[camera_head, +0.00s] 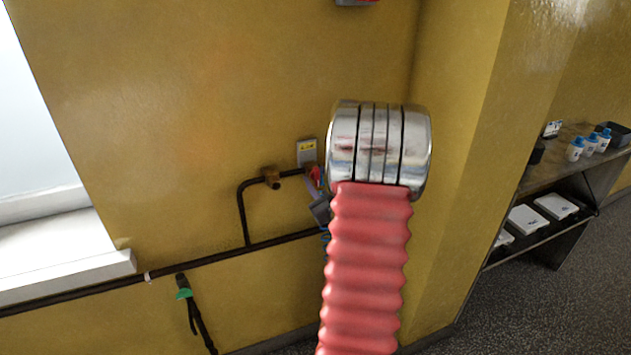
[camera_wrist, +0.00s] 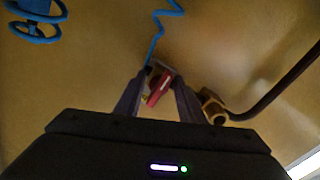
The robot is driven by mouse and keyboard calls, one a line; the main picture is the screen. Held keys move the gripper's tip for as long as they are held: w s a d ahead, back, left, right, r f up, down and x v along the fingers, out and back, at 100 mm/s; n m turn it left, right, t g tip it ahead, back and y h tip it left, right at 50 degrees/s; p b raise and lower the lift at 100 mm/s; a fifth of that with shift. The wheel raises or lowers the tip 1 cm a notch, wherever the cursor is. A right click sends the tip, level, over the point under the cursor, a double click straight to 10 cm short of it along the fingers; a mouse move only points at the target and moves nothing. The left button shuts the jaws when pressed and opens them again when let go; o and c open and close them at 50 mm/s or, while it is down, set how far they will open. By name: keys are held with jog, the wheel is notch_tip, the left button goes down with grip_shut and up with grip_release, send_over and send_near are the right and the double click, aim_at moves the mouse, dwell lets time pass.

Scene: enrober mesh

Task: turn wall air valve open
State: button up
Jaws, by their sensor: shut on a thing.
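The air valve's red handle (camera_head: 315,173) is on the yellow wall at the end of a dark pipe, just left of my arm in the head view. In the wrist view the red handle (camera_wrist: 158,88) sits tilted between the two fingers of my gripper (camera_wrist: 157,95), which is shut on it. In the head view my gripper (camera_head: 320,208) is mostly hidden behind my arm. The valve body is largely hidden too.
A brass fitting (camera_head: 270,178) sits on the pipe (camera_head: 242,210) left of the valve; it also shows in the wrist view (camera_wrist: 213,107). A blue coiled hose (camera_wrist: 38,18) hangs nearby. A shelf (camera_head: 560,165) with bottles stands at the right.

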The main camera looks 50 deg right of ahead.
jog(key=shift+c, duration=0.6)
jog(key=o, duration=1.3)
jog(key=shift+a, duration=0.1)
jog(key=v, duration=1.3)
jog(key=shift+s+a+f, duration=0.1)
jog(key=shift+s+a, duration=0.05)
jog(key=shift+s, duration=0.15)
